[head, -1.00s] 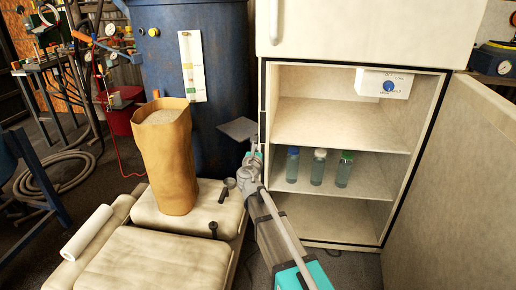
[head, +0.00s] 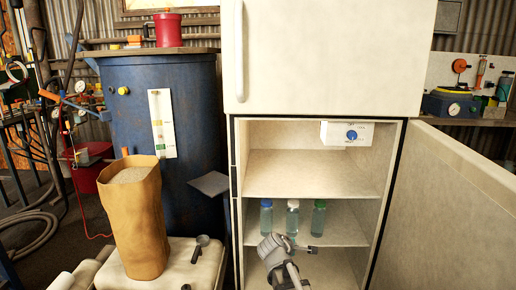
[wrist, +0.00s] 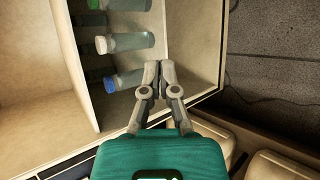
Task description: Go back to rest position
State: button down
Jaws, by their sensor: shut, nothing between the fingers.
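My gripper (wrist: 159,75) is shut and empty in the wrist view, its two fingertips together. In that view it shows in front of the open fridge, close to the bottles with blue (wrist: 109,83), white (wrist: 101,44) and green caps. In the head view the end of my arm shows low in front of the fridge's lower part; its fingers are too small to make out there. The three bottles stand upright on a fridge shelf in the head view: blue cap (head: 266,216), white cap (head: 292,218), green cap (head: 318,218).
The fridge door (head: 455,205) hangs open on the right. A paper sack (head: 135,220) stands on a pale padded top (head: 200,268) at lower left, with a dark scoop (head: 200,246) beside it. A blue drum (head: 190,110) with a red can (head: 169,30) on top stands behind.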

jog(key=s+d+f+m+g+y, duration=0.25)
jog(key=s+f+m+g, duration=0.2)
jog(key=s+m, duration=0.4)
jog(key=s+d+f+m+g+y, duration=0.2)
jog(key=s+f+m+g+y, duration=0.25)
jog(key=s, duration=0.75)
notch_tip(320, 180, up, 34)
jog(key=m+p, duration=0.1)
jog(key=p, duration=3.1)
jog(key=shift+w+a+f+m+h, duration=0.2)
jog(key=shift+f+m+h, duration=0.1)
jog(key=shift+m, duration=0.1)
